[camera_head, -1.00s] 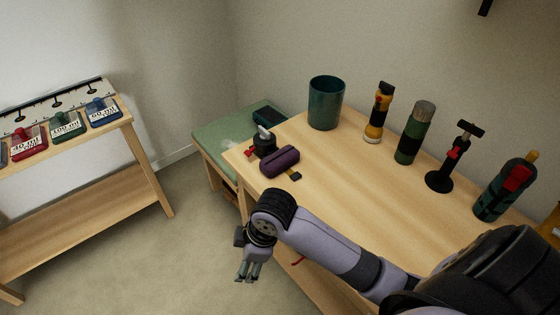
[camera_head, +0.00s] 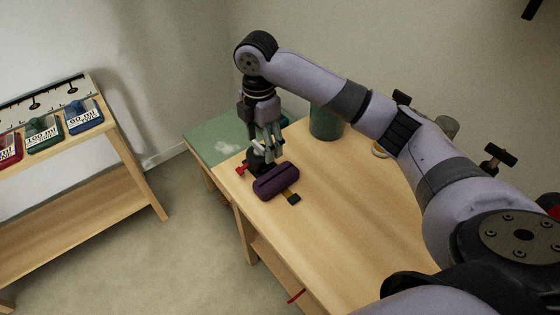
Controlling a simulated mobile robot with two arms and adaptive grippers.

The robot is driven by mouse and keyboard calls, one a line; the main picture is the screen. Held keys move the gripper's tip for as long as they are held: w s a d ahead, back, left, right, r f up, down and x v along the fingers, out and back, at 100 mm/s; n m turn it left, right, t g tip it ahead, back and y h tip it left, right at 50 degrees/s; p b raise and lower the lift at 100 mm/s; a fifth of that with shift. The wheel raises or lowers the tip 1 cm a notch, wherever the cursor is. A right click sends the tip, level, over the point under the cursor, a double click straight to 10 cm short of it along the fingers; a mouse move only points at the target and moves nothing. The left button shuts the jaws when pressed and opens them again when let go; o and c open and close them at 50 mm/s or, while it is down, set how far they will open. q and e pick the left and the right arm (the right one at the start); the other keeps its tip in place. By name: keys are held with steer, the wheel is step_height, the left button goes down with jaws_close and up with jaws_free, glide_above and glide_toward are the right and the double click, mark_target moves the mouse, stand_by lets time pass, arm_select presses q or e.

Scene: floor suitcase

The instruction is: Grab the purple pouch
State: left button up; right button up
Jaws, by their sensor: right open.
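My right gripper (camera_head: 268,150) points down just behind and above the pouch, over a small black object. Its fingers are apart and hold nothing that I can see. I cannot tell whether the fingertips touch the black object. My left gripper does not show.
The black object (camera_head: 256,166) with a red part stands right behind the pouch. A dark green cup (camera_head: 325,122) stands farther back, partly behind my arm. A green-topped bench (camera_head: 205,140) adjoins the table.

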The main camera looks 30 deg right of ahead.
glide_above(266, 182)
steer(key=f, duration=0.7)
steer(key=shift+a+f+p, duration=0.2)
steer(key=shift+f+p, duration=0.15)
steer(key=shift+p, duration=0.05)
steer(key=f, duration=0.2)
steer(key=shift+w+d+f, duration=0.1)
steer(key=shift+w+f, duration=0.1)
steer(key=shift+f, duration=0.1)
steer(key=shift+s+f, duration=0.1)
steer(key=shift+f, duration=0.7)
step_height(266, 182, down, 4)
steer(key=shift+s+d+r+p, duration=0.1)
steer(key=shift+d+r+p, duration=0.05)
steer(key=shift+p, duration=0.45)
steer(key=shift+f, duration=0.35)
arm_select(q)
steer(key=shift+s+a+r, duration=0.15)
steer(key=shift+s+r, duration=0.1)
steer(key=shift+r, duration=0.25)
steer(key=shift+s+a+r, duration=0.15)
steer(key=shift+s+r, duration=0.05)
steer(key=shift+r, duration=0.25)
arm_select(e)
steer(key=c, duration=1)
